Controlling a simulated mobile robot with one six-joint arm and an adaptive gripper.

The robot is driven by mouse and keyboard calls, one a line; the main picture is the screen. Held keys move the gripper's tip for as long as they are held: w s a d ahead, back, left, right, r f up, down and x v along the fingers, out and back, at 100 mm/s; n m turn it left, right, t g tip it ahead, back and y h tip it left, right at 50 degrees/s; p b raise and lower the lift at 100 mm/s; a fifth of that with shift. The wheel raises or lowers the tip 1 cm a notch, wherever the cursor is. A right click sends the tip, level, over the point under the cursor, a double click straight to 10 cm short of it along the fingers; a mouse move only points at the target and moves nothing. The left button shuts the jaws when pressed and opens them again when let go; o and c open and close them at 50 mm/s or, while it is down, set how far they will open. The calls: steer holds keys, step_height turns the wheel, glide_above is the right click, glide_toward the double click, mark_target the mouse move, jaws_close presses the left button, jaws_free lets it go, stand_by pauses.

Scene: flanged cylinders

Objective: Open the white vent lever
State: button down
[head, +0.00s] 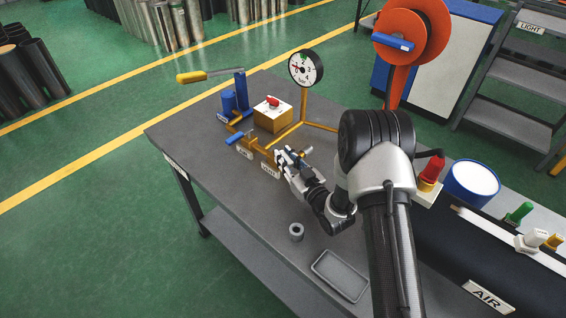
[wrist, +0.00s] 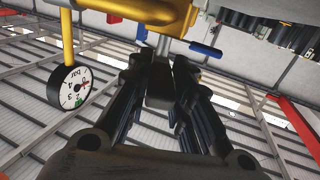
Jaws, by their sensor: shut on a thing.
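The vent lever is mostly hidden by my gripper in the head view. My gripper (head: 287,160) is at the front of the yellow pipework, beside the label plate (head: 269,170) that seems to read VENT. In the wrist view my gripper (wrist: 162,72) has its two dark fingers closed around a greyish lever piece (wrist: 160,88). This piece hangs on a pale stem below the yellow pipe (wrist: 172,14). It looks grey in shadow, and its angle is hard to tell. A blue lever (head: 235,140) sits on the pipework to the left, and a blue handle (wrist: 205,49) shows right of the fingers.
A pressure gauge (head: 306,68) stands behind the pipework and shows in the wrist view (wrist: 70,86). A yellow box with a red knob (head: 272,112) is close behind. A grey ring (head: 296,231) and a shallow tray (head: 340,275) lie on the table (head: 240,215). The table's front left is clear.

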mark_target(286, 157)
steer(key=shift+w+d+r, duration=0.1)
steer(key=shift+w, duration=0.05)
stand_by(0.4)
steer(key=c, duration=1.4)
jaws_free()
steer(key=shift+c, duration=0.2)
step_height(286, 157, up, 10)
steer(key=shift+f, duration=0.1)
steer(key=shift+c, duration=0.4)
